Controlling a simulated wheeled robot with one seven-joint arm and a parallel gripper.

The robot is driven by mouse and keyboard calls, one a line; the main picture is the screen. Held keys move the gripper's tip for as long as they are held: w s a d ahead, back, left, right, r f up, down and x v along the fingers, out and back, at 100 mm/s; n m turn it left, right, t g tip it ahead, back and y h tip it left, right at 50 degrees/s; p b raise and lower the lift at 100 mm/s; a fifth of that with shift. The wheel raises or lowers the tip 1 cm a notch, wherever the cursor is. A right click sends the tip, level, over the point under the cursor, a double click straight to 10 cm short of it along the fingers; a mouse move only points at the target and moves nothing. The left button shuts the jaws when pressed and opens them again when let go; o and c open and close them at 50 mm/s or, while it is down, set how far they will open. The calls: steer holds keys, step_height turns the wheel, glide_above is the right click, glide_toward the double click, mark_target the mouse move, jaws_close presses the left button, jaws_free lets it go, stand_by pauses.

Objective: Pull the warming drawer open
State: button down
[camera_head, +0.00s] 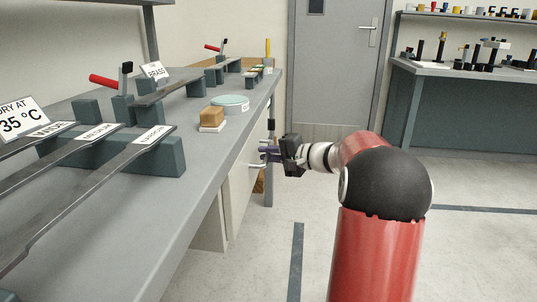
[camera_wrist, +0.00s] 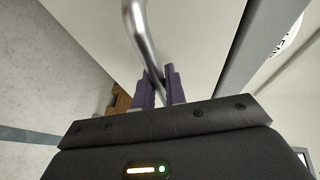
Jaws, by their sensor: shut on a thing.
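The warming drawer's pale front (camera_head: 243,178) sits under the grey bench top. In the wrist view its front (camera_wrist: 190,40) fills the upper middle, and a curved metal bar handle (camera_wrist: 138,25) crosses it. My gripper (camera_head: 268,153) is at the bench's right side, level with the drawer front. In the wrist view, the purple fingers of my gripper (camera_wrist: 159,88) are shut on the handle's lower end. The drawer front looks close to the bench; how far it stands out cannot be told.
The grey bench top (camera_head: 210,160) holds metal strips, blocks, a round pale dish (camera_head: 230,103) and a tan block (camera_head: 212,115). A closed grey door (camera_head: 335,65) stands behind. A second bench (camera_head: 445,110) is at the right. The floor (camera_head: 480,240) to the right is clear.

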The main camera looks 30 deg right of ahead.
steer(key=shift+d, duration=0.1)
steer(key=s+d, duration=0.7)
steer(key=d, duration=0.3)
steer(key=s+d+b, duration=0.1)
steer(key=s+d, duration=0.5)
steer(key=d, duration=0.4)
steer(key=shift+s, duration=0.35)
steer(key=c, duration=1.5)
jaws_free()
steer(key=shift+o, duration=0.2)
steer(key=v, duration=0.7)
steer(key=shift+s+d, duration=0.2)
steer(key=shift+s, duration=0.1)
